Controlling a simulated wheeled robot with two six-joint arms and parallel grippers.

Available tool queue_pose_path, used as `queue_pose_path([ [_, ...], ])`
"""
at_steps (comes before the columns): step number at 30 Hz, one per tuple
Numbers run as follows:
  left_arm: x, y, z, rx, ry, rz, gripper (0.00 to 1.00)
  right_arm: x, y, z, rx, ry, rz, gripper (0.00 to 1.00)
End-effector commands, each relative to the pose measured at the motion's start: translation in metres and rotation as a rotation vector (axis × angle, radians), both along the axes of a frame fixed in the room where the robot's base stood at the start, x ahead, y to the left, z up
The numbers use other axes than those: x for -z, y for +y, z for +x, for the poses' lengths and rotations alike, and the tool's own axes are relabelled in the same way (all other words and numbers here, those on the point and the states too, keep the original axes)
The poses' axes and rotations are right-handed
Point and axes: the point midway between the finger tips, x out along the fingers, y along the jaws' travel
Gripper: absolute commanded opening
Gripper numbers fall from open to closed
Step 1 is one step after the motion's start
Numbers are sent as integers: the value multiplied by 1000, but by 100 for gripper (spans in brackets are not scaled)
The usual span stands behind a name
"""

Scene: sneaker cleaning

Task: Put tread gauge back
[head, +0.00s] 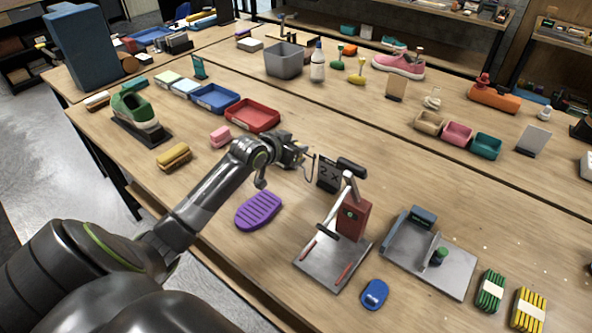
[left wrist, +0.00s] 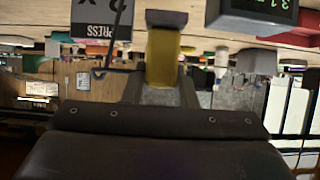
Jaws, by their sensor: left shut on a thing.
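My left gripper (head: 303,158) reaches in from the left and is held above the middle of the table, just left of a black sign block (head: 328,174) marked "2 X". In the left wrist view it is shut on a narrow yellow piece with a dark end (left wrist: 164,60), which I take to be the tread gauge. In the head view the held piece is mostly hidden. My right gripper is out of view.
A purple ribbed sole (head: 258,210) lies below the left arm. A grey plate (head: 452,272) with a blue block and green knob stands right of the stand, with a blue oval piece (head: 374,294) in front. Red (head: 253,115) and blue trays (head: 215,98) lie behind. Bare wood surrounds the sole.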

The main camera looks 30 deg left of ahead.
Motion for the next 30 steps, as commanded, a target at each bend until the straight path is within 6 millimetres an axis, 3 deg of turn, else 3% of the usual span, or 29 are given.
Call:
queue_pose_path([
  [7, 5, 0, -3, 0, 1, -1, 0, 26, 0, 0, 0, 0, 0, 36],
  [15, 48, 0, -4, -2, 2, -3, 0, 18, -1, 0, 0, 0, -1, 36],
  [25, 87, 0, -3, -2, 3, -4, 0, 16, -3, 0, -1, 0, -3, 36],
  [30, 95, 0, -3, -1, 0, -2, 0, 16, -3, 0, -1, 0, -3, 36],
])
